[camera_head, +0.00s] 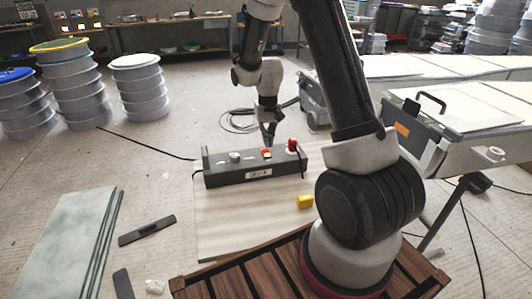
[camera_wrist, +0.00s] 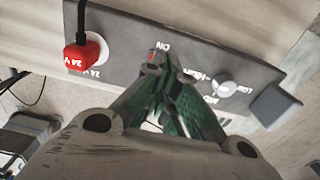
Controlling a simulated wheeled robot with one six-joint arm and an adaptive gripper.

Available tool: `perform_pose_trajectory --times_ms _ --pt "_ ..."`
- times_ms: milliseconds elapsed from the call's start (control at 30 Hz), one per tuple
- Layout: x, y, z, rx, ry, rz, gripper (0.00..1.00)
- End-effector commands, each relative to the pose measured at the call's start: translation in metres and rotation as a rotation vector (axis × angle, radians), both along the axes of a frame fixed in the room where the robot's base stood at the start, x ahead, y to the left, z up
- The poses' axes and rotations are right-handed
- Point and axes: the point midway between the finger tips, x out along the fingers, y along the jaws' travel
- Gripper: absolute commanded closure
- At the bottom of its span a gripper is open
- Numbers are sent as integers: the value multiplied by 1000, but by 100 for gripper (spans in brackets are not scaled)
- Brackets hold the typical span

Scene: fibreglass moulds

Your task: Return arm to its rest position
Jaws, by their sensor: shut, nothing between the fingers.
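My arm reaches out over a board, and my gripper (camera_head: 268,136) hangs above the back of a dark control box (camera_head: 222,180). In the wrist view my gripper (camera_wrist: 160,65) has its green-sided fingers drawn together at the tips, with nothing between them. The fingertips overlap the box panel (camera_wrist: 135,65) near the ON mark and hide part of the switch there. I cannot tell whether they touch it. A lit red-orange switch (camera_head: 267,154) shows in the head view. A red plug (camera_wrist: 88,52) with a black cable sits at the 24 V socket.
The box has a white knob (camera_head: 235,157). A yellow block (camera_head: 305,201) lies on the pale board (camera_head: 230,225). Grey slabs (camera_head: 75,240) lie at left, stacked round moulds (camera_head: 75,85) behind. A grey case (camera_head: 412,140) and long tables stand at right.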

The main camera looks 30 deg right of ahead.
Motion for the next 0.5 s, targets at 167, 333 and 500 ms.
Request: perform_pose_trajectory --times_ms 167,333,500 --pt "0 0 14 0 -1 0 100" --pt "0 0 17 0 1 0 100" --pt "0 0 17 0 1 0 100"
